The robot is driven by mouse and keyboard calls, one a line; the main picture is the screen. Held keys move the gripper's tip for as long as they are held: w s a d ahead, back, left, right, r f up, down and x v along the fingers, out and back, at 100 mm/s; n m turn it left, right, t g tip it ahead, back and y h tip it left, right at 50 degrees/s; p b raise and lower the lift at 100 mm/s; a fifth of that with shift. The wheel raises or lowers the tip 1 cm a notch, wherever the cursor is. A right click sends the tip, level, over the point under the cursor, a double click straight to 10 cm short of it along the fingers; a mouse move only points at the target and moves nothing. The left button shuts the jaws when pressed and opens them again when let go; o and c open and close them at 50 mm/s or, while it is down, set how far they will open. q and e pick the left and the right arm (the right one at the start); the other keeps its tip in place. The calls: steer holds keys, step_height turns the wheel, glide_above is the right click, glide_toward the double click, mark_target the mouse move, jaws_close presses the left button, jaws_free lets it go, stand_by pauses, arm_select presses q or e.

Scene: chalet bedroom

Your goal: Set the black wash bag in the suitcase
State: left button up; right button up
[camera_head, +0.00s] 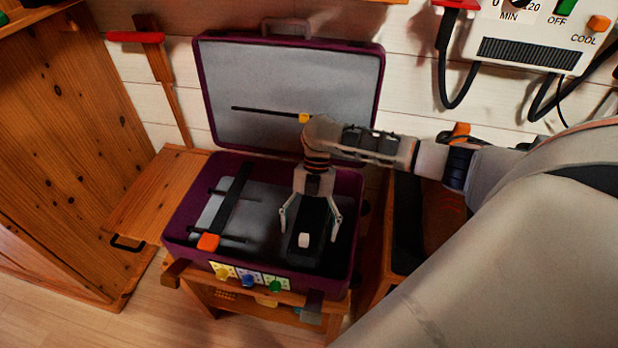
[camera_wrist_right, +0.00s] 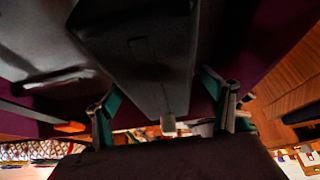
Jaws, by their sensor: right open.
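The open purple suitcase (camera_head: 182,215) stands on a wooden stand, its grey-lined lid leaning back against the wall. The black wash bag (camera_head: 308,252), with a white tab, is inside the suitcase's right part. In the right wrist view the dark bag (camera_wrist_right: 140,60) fills the upper middle. My right gripper (camera_head: 310,222) is over the bag, pointing down, open, with one finger out to each side. In the wrist view the fingertips spread around the tab end and do not appear closed on the bag. Whether the bag touches the suitcase floor is hard to tell. My left gripper is not in view.
A black strap with an orange end (camera_head: 208,242) crosses the suitcase's left part. A wooden cabinet (camera_head: 60,150) is at the left, with a wooden flap beside the suitcase. A white control box (camera_head: 535,30) with cables hangs on the wall at upper right.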

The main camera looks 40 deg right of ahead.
steer(key=p+v, duration=0.1)
steer(key=v, duration=0.8)
steer(key=shift+r, duration=0.2)
steer(key=shift+f, duration=0.1)
